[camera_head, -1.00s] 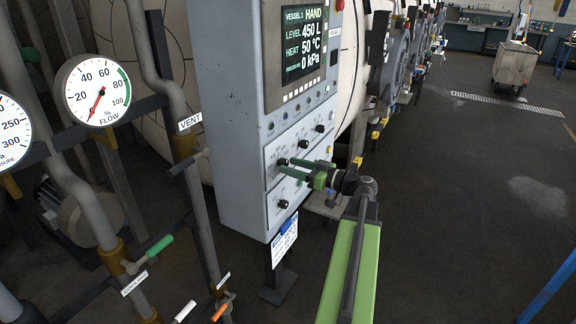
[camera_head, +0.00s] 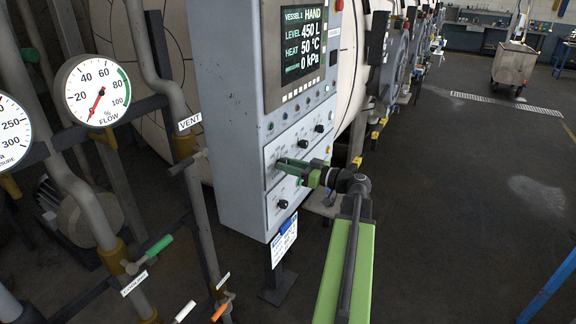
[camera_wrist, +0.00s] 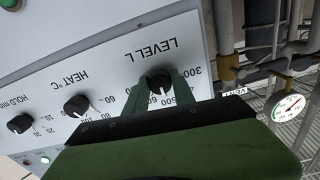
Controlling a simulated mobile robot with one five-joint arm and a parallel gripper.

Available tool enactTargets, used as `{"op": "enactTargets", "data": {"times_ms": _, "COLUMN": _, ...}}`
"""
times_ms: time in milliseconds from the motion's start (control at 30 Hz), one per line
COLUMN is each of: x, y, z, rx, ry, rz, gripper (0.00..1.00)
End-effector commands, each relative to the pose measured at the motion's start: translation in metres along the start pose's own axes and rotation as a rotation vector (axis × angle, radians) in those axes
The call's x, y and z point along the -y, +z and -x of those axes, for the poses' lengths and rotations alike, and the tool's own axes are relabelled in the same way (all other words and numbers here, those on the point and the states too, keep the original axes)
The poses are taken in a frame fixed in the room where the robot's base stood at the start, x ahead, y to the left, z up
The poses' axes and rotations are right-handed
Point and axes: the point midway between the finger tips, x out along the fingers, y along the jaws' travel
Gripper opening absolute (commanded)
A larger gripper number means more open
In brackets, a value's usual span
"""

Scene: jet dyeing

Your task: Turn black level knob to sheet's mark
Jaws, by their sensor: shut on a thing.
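The black level knob (camera_wrist: 160,86) sits under the label "LEVEL L" in the wrist view, between my two green fingers. My gripper (camera_wrist: 160,80) is shut on it, one finger on each side. In the head view my gripper (camera_head: 286,166) reaches the panel's left part and its fingers hide the knob. Scale numbers such as 300 and 500 show beside the fingers, but others are covered. The white and blue sheet (camera_head: 284,242) hangs below the panel; its writing is too small to read. The screen (camera_head: 301,40) reads level 450 L, heat 50 °C, 0 kPa.
The heat knob (camera_wrist: 76,106) and the hold knob (camera_wrist: 20,124) sit beside the level knob. Another black knob (camera_head: 283,204) is lower on the panel. Pipes and a flow gauge (camera_head: 98,91) stand to the left.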

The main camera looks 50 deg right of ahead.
Motion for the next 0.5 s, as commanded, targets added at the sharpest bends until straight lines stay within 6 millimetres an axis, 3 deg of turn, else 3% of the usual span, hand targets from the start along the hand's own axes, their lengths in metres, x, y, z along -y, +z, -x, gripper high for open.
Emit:
{"op": "enactTargets", "data": {"times_ms": 267, "x": 0.0005, "y": -0.0009, "z": 0.0002, "rx": -0.004, "ry": 0.006, "rz": -0.063, "gripper": 0.0}}
{"op": "enactTargets", "data": {"times_ms": 500, "x": 0.0009, "y": -0.0009, "z": 0.0001, "rx": -0.004, "ry": 0.006, "rz": -0.225, "gripper": 0.0}}
